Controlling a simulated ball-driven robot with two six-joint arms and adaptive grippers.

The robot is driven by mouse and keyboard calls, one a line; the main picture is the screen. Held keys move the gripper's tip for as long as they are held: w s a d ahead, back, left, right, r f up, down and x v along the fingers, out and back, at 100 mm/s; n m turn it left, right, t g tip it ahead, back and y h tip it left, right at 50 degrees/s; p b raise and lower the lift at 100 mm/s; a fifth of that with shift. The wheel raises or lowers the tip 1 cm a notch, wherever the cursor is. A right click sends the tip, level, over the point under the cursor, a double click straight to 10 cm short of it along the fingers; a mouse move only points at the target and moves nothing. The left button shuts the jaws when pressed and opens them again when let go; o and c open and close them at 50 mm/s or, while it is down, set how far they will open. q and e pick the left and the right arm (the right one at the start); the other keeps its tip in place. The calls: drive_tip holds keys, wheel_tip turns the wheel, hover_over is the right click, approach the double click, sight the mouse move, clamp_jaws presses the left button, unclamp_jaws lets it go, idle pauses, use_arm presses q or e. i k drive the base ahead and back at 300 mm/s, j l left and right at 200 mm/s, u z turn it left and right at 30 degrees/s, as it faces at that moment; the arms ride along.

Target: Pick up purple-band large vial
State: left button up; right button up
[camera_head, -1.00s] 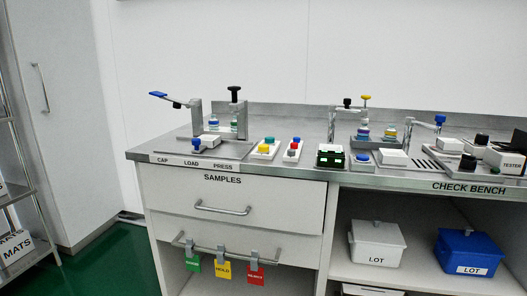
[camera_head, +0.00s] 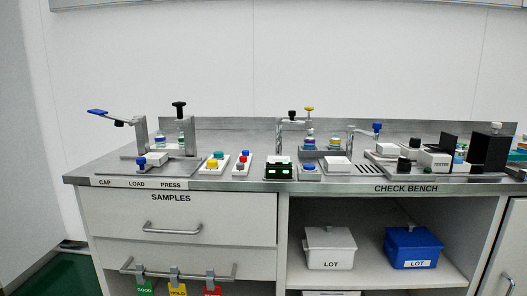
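A small vial with a blue-purple band (camera_head: 309,144) stands upright on the central bench fixture (camera_head: 322,154), under a metal arm with a yellow knob. It is small in the picture, so I cannot be sure of its exact band colour or size. A second vial (camera_head: 334,143) with a yellowish and blue look stands to its right on the same fixture. Two more vials with blue or green parts, one (camera_head: 160,139) and another (camera_head: 181,140), stand at the left press station. Neither of my grippers is in view.
The bench top (camera_head: 110,168) carries button boxes (camera_head: 214,164), a green-lit display (camera_head: 279,171), and a tester (camera_head: 434,160) at right. A white LOT bin (camera_head: 330,247) and a blue LOT bin (camera_head: 412,246) sit on the shelf below. The bench's front left corner is clear.

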sight(309, 143)
drive_tip(key=i+u, duration=0.3)
drive_tip(key=i, duration=0.75)
